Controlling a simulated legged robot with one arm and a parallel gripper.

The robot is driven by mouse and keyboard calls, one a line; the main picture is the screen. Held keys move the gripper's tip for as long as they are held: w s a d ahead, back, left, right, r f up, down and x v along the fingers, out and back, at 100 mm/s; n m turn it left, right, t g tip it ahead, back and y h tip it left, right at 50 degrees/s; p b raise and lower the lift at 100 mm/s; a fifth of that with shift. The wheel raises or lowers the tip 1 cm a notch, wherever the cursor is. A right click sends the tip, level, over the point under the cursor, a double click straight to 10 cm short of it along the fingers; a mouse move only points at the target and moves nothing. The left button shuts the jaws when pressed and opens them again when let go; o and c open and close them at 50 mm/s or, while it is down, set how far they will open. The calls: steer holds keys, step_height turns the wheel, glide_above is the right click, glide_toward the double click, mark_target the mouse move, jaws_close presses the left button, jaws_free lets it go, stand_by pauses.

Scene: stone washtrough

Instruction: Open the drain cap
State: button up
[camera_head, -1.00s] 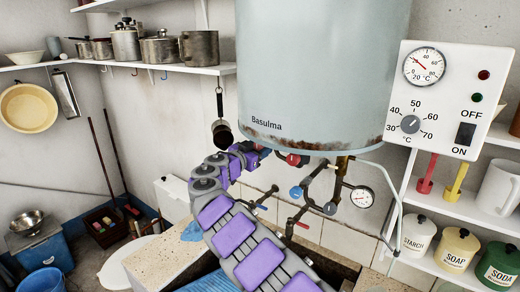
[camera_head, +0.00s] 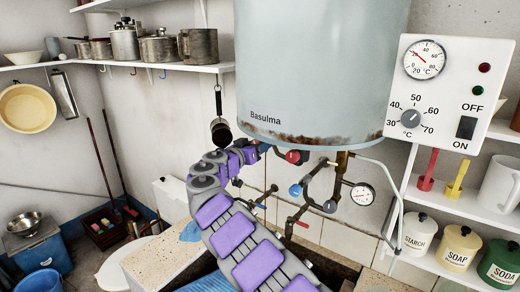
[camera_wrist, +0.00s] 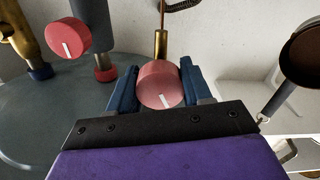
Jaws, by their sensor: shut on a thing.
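A round red cap (camera_wrist: 160,84) with a white line on its face sits at the end of a brass stem in the wrist view. It is between the two blue fingers of my gripper (camera_wrist: 158,90), which are shut on its sides. The white line points down and slightly right in that view. In the head view my gripper (camera_head: 262,148) is under the boiler's lower left edge, mostly hidden by my purple arm, and the held cap cannot be made out there.
The grey boiler (camera_head: 320,70) hangs above, its rusty rim close to my gripper. A second red knob (camera_wrist: 68,37) shows in the wrist view. Valves, pipes and a gauge (camera_head: 362,195) crowd the right. A dark pan (camera_head: 221,131) hangs to the left.

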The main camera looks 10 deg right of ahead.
steer(key=n, duration=0.3)
steer(key=shift+a+f+n, duration=0.1)
steer(key=shift+n, duration=0.3)
steer(key=n+p, duration=0.1)
steer(key=n, duration=0.3)
steer(key=shift+n+p, duration=0.3)
steer(key=shift+p, duration=0.05)
steer(key=n+p, duration=0.2)
steer(key=n, duration=0.1)
steer(key=shift+n+p, duration=1.15)
steer(key=shift+n, duration=1.05)
steer(key=o, duration=0.7)
steer(key=shift+s, duration=0.1)
steer(key=o, duration=0.3)
steer(key=shift+s+a, duration=0.15)
steer(key=shift+a, duration=0.05)
steer(key=shift+o, duration=0.2)
